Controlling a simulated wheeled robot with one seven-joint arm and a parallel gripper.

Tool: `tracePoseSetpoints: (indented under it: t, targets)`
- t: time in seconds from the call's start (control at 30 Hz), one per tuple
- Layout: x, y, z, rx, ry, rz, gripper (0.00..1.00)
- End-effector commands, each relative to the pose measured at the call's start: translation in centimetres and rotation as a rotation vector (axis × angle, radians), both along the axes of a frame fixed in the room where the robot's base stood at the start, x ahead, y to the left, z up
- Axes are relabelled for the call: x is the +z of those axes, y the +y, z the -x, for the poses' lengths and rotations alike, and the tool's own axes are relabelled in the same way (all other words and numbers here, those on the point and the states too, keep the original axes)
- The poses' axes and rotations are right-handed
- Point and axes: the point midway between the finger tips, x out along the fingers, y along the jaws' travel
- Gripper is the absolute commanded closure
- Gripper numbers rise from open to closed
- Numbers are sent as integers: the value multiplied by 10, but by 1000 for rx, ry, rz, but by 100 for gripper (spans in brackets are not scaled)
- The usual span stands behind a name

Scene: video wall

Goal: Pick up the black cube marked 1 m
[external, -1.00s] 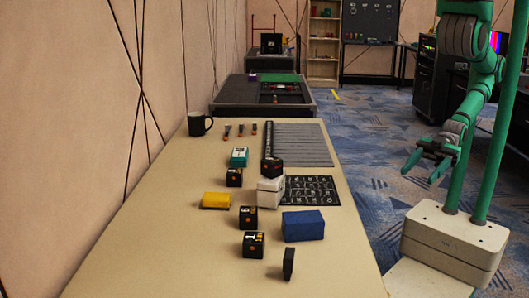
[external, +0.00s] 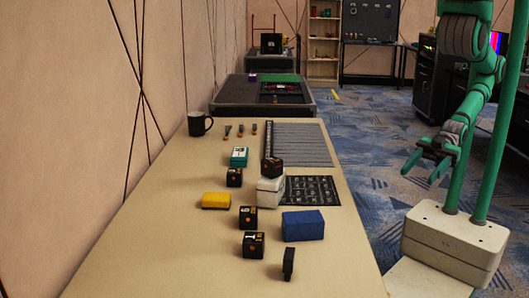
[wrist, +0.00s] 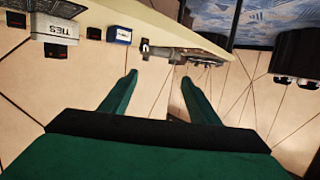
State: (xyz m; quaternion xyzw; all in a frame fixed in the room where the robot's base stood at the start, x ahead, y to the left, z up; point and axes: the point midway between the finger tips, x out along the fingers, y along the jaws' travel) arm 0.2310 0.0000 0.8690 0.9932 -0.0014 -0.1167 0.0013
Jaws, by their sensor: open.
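Several small black cubes with pale and orange markings are on the table in the external view. One (external: 253,244) is near the front, one (external: 248,218) just behind it, and one (external: 234,177) farther back. The markings are too small to tell which reads 1 m. My green gripper (external: 419,177) is open and empty, right of the table over the floor. In the wrist view its fingers (wrist: 159,76) are spread apart with nothing between them.
On the table (external: 150,245) are a blue box (external: 303,226), a yellow block (external: 216,201), a teal-and-white box (external: 239,157), a thin black block (external: 288,263), a dark mug (external: 199,124) and a black marked panel (external: 312,190). The table's left front is clear.

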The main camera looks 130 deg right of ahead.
Motion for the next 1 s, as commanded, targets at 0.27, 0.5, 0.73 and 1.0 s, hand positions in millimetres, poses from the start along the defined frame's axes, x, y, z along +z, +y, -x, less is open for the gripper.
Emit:
tracePoseSetpoints:
  t: [0.27, 0.5, 0.73, 1.0]
  targets:
    - [0, 0, 0, 0, 0, 0, 53]
    - [-11, 1, -17, 14, 9, 22, 53]
    - [-43, -4, -74, 26, 55, 103, 53]
    - [-65, -23, -151, -22, 112, 204, 53]
